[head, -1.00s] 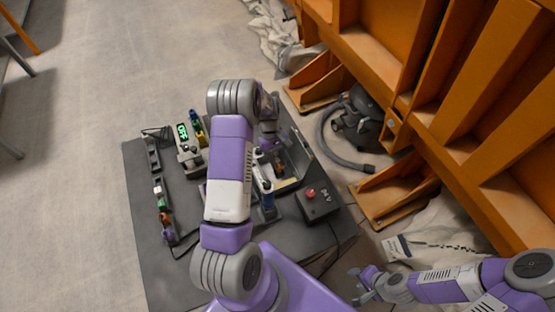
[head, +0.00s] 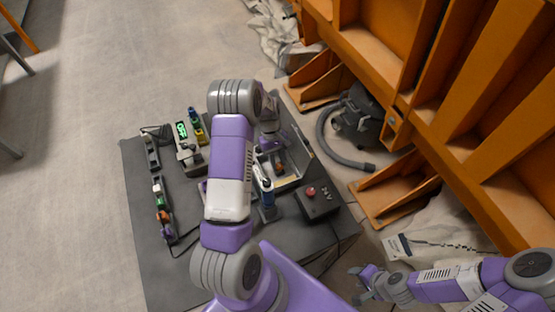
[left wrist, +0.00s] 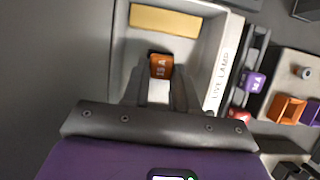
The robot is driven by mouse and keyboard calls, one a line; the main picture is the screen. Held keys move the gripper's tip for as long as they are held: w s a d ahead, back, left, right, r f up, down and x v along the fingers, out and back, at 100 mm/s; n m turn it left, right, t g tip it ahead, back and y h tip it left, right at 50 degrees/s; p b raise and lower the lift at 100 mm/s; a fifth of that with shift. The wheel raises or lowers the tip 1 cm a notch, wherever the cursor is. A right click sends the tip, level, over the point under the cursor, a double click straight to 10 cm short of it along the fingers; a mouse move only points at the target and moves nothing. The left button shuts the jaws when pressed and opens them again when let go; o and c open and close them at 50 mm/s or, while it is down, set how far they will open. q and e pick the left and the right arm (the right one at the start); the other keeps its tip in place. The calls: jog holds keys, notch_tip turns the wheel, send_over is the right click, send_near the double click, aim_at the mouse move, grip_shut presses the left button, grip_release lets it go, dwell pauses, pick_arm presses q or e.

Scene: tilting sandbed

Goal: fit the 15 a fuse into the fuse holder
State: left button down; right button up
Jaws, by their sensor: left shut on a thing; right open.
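The orange 15 A fuse (left wrist: 161,66) is between the fingertips of my left gripper (left wrist: 158,84), which is shut on it. In the left wrist view the fuse is over a pale open tray (left wrist: 205,62) with a yellow-tan strip at its far end. In the head view my left arm hides most of the gripper, and an orange spot (head: 280,167) shows at the tray. I cannot make out for sure which part is the fuse holder. My right gripper (head: 364,283) is open and empty at the lower right, off the bench.
A "LIVE LAMP" label (left wrist: 222,68) runs along the tray's right side. Beyond it are a purple fuse (left wrist: 254,82) and an orange socket (left wrist: 289,108).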

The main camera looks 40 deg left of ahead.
pick_arm(q)
jog(key=shift+f+b, duration=0.45)
jog(key=shift+f, duration=0.15)
jog(key=c, duration=0.8)
grip_release()
jog(key=shift+o, duration=0.3)
jog(key=o, duration=0.4)
jog(key=shift+r, duration=0.15)
jog(key=shift+r+p, duration=2.9)
jog(key=shift+r, duration=1)
